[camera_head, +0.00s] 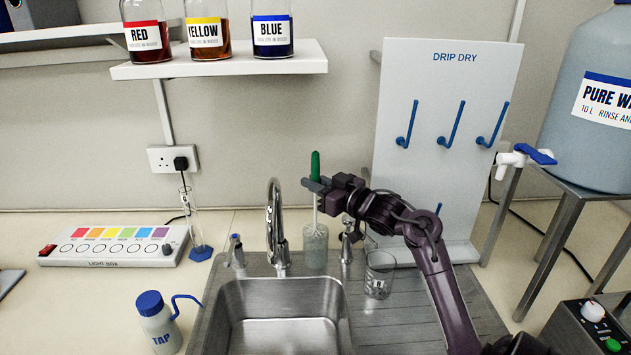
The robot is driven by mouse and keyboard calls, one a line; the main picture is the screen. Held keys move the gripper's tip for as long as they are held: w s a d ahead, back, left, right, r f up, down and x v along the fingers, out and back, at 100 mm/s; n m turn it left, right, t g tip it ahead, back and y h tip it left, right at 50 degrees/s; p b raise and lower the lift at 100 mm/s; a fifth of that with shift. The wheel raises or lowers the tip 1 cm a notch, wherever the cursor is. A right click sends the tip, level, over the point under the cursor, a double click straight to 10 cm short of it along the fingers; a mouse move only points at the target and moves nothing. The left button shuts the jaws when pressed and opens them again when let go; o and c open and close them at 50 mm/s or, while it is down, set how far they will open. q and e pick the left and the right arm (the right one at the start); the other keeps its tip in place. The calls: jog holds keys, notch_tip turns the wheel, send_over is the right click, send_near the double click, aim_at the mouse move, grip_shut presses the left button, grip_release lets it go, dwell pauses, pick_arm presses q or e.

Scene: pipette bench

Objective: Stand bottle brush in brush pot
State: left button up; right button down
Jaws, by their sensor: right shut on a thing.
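The bottle brush has a green handle (315,165) pointing up and a thin pale stem running down below my right gripper (317,185). The gripper is shut on the brush just under the green handle and holds it nearly upright. The stem runs down to a translucent grey-green cylinder (316,257), which looks like the brush pot, behind the sink and between the two tap handles. The brush's lower end appears within the pot's outline; I cannot tell whether it touches the bottom. My left gripper is not in view.
The curved faucet (275,228) stands close left of the pot, and a tap handle (347,238) close right. A glass beaker (379,275) stands on the drainer. The drip-dry board (420,190) rises behind my right arm. The sink (285,325) is empty.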

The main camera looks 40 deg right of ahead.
jog(key=c, duration=1.3)
grip_release()
jog(key=shift+s+d+b, duration=0.2)
jog(key=shift+s+b, duration=0.3)
jog(key=shift+s, duration=1.45)
jog(key=shift+s+d+b, duration=0.15)
jog(key=shift+s+b, duration=0.35)
jog(key=shift+s, duration=1.45)
